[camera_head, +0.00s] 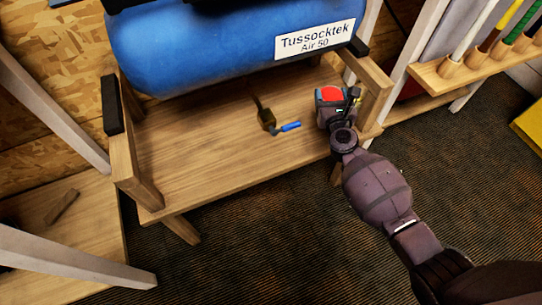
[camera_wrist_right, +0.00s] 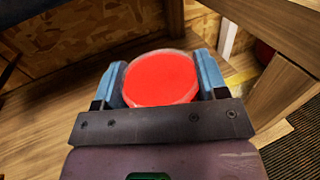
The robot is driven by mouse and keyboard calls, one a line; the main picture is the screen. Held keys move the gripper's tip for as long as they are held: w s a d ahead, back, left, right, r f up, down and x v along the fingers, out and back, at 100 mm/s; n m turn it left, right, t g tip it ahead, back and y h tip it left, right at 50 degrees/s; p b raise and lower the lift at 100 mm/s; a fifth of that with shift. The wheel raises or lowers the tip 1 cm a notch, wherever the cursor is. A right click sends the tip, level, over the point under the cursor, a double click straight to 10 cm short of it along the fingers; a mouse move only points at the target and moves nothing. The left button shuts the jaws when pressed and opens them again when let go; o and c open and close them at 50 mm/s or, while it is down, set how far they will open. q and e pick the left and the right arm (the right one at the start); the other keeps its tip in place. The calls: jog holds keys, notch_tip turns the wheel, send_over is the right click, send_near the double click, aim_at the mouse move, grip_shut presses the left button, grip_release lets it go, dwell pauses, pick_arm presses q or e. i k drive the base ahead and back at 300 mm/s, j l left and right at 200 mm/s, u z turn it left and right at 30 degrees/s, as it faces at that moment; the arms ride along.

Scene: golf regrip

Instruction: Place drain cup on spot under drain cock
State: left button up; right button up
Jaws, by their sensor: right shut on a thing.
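The drain cup, with a round red inside or top, is in my right gripper (camera_head: 338,103) at the right end of the wooden shelf. In the right wrist view the cup (camera_wrist_right: 160,77) sits between the two blue fingers, which are shut on its sides. The drain cock (camera_head: 266,117), a brass-coloured body with a blue lever (camera_head: 290,127), shows below the blue tank, left of the cup. I cannot make out a marked spot under it. How high the cup is above the shelf is unclear. My left gripper is out of view.
The blue tank (camera_head: 220,45) lies above the wooden shelf (camera_head: 215,165). Wooden uprights stand at the shelf's left (camera_head: 125,150) and right (camera_head: 370,90) ends. The shelf between cup and left upright is clear apart from the cock. A rack of clubs (camera_head: 470,65) stands at right.

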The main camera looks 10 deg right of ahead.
aim_at(269, 157)
jog(key=l+u, duration=0.2)
jog(key=l, duration=0.3)
jog(key=k+l+u, duration=0.2)
jog(key=l, duration=0.25)
jog(key=l+u, duration=0.2)
jog(key=l, duration=0.3)
jog(key=k+u, duration=0.4)
jog(key=k, duration=0.15)
jog(key=i+j+u, duration=0.1)
jog(key=i, duration=0.3)
